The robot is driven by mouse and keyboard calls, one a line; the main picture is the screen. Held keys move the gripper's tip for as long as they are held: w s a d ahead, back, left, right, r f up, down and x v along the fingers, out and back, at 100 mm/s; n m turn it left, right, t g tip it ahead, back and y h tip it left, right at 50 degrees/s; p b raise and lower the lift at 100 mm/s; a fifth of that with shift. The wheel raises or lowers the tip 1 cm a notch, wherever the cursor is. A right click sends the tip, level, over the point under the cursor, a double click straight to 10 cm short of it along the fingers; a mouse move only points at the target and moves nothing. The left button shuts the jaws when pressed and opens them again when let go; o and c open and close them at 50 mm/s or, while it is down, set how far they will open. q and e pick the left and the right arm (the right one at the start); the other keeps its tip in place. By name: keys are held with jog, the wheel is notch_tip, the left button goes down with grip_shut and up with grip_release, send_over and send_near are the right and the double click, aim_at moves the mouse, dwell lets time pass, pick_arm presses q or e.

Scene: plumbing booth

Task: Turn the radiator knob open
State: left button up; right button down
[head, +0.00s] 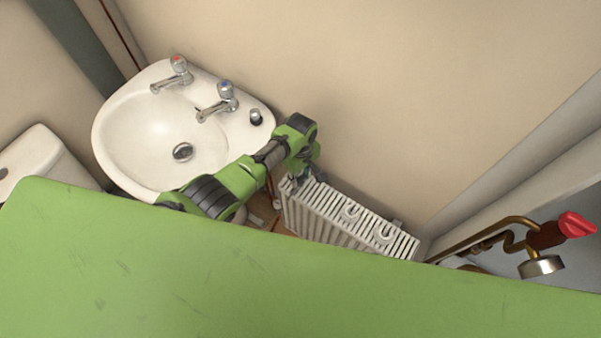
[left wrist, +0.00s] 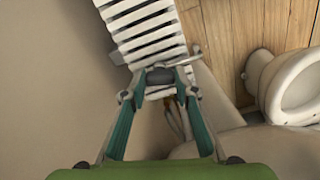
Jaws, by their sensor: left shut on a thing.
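The white radiator (head: 330,212) stands low against the wall, right of the washbasin, in the head view. In the left wrist view its slatted top (left wrist: 150,30) runs up from the gripper. The radiator knob (left wrist: 160,76) is a dark grey cap at the radiator's near end. My left gripper (left wrist: 160,80) has its two teal fingers closed on either side of the knob, touching it. In the head view the left gripper (head: 303,178) points down at the radiator's left end, and the knob is hidden there. My right gripper is in neither view.
A white washbasin (head: 150,135) with two taps is close to my left arm. A copper pipe with a red-handled valve (head: 576,225) and a round gauge-like fitting (head: 541,266) are at the right. Wooden floor (left wrist: 235,35) shows beside the radiator.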

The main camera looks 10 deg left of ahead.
aim_at(300, 177)
pick_arm(q)
jog(key=shift+n, duration=0.9)
jog(key=shift+a+p, duration=0.1)
jog(key=shift+p, duration=0.2)
jog(key=shift+w, duration=0.1)
jog(key=o, duration=1.1)
jog(key=shift+r, duration=0.15)
notch_tip(300, 177, up, 12)
jog(key=shift+f, duration=0.1)
